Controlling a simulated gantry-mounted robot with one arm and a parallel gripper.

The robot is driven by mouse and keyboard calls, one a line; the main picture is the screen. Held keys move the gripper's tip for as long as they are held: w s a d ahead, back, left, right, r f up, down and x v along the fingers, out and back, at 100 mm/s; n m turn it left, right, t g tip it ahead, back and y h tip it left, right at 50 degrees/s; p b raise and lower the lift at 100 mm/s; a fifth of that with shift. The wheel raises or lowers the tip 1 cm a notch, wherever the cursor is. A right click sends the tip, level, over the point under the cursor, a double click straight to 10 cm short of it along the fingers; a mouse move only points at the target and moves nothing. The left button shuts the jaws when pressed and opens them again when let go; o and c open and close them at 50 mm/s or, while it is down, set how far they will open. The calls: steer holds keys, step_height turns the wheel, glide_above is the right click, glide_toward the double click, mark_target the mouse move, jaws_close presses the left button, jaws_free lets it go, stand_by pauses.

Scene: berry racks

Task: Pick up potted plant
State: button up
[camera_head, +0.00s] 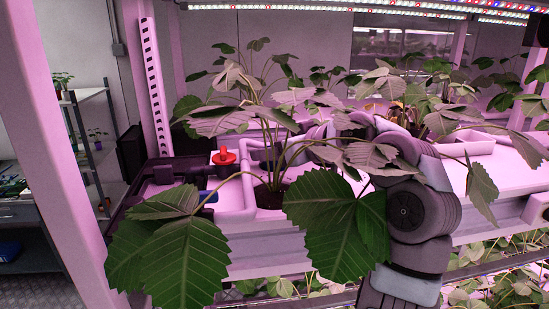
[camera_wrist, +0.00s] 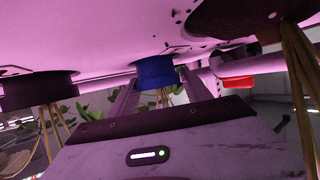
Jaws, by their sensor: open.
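In the wrist view, which looks upside down, my gripper (camera_wrist: 156,92) is open. Its two pale fingers reach toward a small blue pot (camera_wrist: 155,72), which shows between their tips. I cannot tell whether either finger touches it. Stems and green leaves show by the pot. In the head view, a leafy plant (camera_head: 340,225) spreads large leaves over the near edge of the rack, rooted in a dark pot (camera_head: 270,198). A bit of blue (camera_head: 207,196) shows left of it, mostly hidden. My arm comes up at right; leaves hide much of its end.
Dark pots with stems stand either side in the wrist view (camera_wrist: 35,92) (camera_wrist: 240,15). More plants (camera_head: 430,110) crowd the back of the white rack (camera_head: 500,160). A pink post (camera_head: 75,150) stands at left.

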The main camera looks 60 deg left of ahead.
steer(key=shift+c, duration=0.3)
jaws_close()
stand_by(0.4)
step_height(320, 180, up, 8)
steer(key=shift+f+b, duration=0.1)
steer(key=shift+b, duration=0.9)
steer(key=shift+a+r+p, duration=0.1)
steer(key=shift+r+p, duration=0.2)
steer(key=shift+r, duration=0.75)
steer(key=p, duration=0.3)
steer(key=shift+f, duration=0.3)
steer(key=shift+f+p, duration=0.9)
steer(key=shift+p, duration=0.35)
steer(key=shift+f+b, duration=1.45)
steer(key=shift+f, duration=1.75)
